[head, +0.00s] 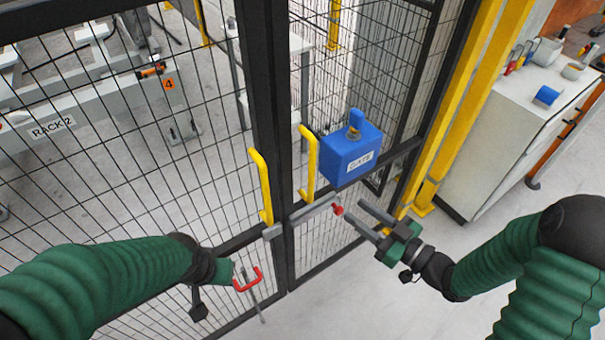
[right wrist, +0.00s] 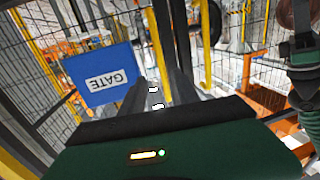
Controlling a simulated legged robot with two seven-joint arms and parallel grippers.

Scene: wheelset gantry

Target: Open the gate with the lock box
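The blue lock box (head: 350,155), labelled GATE, is mounted on the black mesh gate, with a blue piece standing on its top. It also shows in the right wrist view (right wrist: 100,75), label upside down. Two yellow handles (head: 262,187) (head: 308,160) flank the black gate post. A grey latch bar (head: 312,211) runs below them, with a red knob (head: 337,210) at its right end. My right gripper (head: 352,209) is open, its fingertips close to the red knob; contact is unclear. My left gripper (head: 246,279) is at lower left by a red U-shaped piece; its fingers are unclear.
A yellow post (head: 455,120) stands right of the gate. A white cabinet (head: 515,115) with items on top is further right. Behind the mesh are grey racks, one labelled RACK 2 (head: 52,128). The floor in front of the gate is clear.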

